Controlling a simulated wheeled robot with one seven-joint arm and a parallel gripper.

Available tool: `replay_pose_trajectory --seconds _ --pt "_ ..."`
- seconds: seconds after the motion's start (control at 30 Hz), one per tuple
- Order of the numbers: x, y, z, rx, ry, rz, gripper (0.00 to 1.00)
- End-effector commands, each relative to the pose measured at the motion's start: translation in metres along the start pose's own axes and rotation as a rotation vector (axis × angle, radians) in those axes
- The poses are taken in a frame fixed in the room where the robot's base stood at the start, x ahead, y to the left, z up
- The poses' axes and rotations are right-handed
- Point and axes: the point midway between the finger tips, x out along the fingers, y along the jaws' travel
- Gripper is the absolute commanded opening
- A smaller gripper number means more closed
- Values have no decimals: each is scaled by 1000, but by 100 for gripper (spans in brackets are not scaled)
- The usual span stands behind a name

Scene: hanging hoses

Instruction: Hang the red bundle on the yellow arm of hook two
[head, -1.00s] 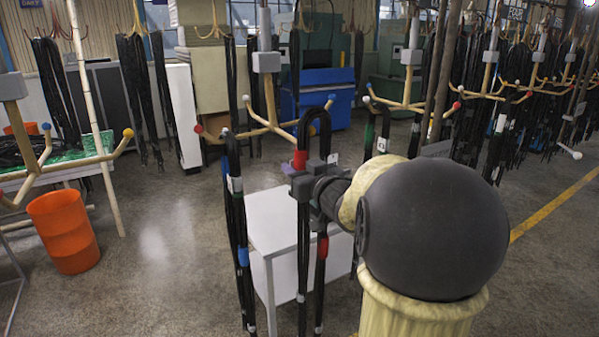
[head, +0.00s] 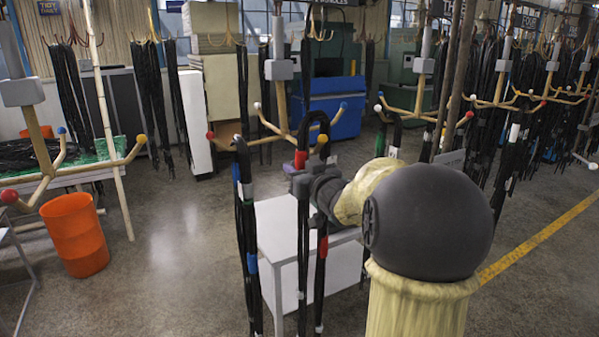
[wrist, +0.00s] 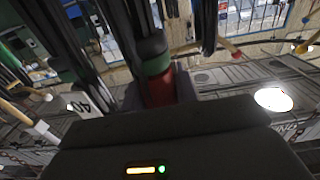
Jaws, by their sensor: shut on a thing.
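The red bundle (head: 304,210) is a loop of black hoses with red bands, hanging upright with its bend at the top. In the wrist view the red band (wrist: 159,88) is close in front of my gripper. The hook behind it (head: 284,122) has wooden arms with red, white, blue and yellow tips. Its yellow tip (head: 322,138) appears beside or behind the raised loop; I cannot tell whether they touch. I cannot read this hook's number.
A white table (head: 275,215) stands beneath. Another hook (head: 45,165) and an orange bin (head: 74,235) are at left. More hooks with hoses crowd the right. Floor at left centre is clear.

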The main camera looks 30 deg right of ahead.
Motion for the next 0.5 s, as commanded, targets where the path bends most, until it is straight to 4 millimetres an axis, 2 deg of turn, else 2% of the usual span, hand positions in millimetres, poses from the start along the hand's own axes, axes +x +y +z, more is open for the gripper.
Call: replay_pose_trajectory --seconds 0.07,0.5 --pt "4 0 -3 -3 6 -1 0" --pt "15 -4 17 -3 7 -6 0"
